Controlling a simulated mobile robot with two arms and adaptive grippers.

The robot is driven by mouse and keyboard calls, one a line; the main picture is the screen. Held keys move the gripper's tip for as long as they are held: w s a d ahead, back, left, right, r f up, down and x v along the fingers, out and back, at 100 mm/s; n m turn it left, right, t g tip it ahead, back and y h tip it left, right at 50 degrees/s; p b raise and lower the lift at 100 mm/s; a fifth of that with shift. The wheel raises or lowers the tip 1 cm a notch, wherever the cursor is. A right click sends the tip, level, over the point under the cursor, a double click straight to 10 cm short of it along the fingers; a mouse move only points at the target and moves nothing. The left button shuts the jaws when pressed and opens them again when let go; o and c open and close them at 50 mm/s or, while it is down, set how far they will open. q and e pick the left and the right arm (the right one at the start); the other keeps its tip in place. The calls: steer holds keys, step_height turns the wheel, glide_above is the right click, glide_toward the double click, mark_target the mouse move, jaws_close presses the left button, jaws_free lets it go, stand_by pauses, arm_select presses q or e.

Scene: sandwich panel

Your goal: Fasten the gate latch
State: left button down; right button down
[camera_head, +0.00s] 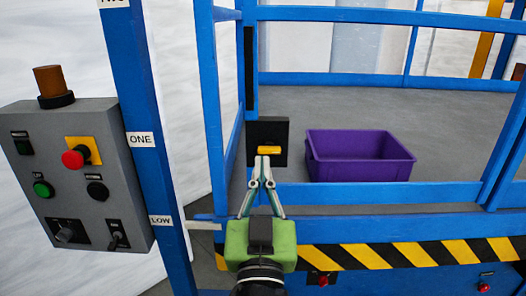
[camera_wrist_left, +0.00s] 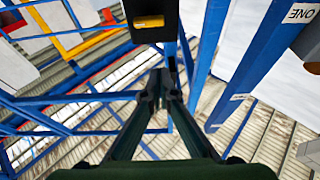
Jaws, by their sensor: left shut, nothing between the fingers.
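The gate latch is a black plate (camera_head: 277,132) with a yellow bar (camera_head: 269,150) lying level across it, on the blue post at the near left of the railed platform. In the left wrist view the black plate (camera_wrist_left: 148,6) and yellow bar (camera_wrist_left: 149,22) show at the top. My left gripper (camera_head: 262,163) is shut and empty. Its fingertips are just below the yellow bar in the head view; I cannot tell if they touch it. In the left wrist view the fingertips (camera_wrist_left: 164,79) are together, apart from the bar in the picture. My right gripper is not in view.
A grey control box (camera_head: 75,170) with buttons and a blue mast (camera_head: 152,120) labelled ONE and LOW stand at left. A purple crate (camera_head: 360,172) sits on the grey platform floor (camera_head: 345,108). Blue rails (camera_head: 380,195) and a yellow-black striped edge (camera_head: 400,255) run across the front.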

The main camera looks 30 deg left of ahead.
arm_select(q)
step_height(320, 180, up, 4)
steer(key=p, duration=0.6)
glide_above(269, 148)
steer(key=s, duration=0.3)
steer(key=shift+w+a+f, duration=0.1)
steer(key=shift+w, duration=0.1)
step_height(269, 148, down, 4)
steer(key=shift+r, duration=0.2)
steer(key=shift+s+f, duration=0.1)
steer(key=shift+f, duration=0.5)
steer(key=shift+b, duration=0.3)
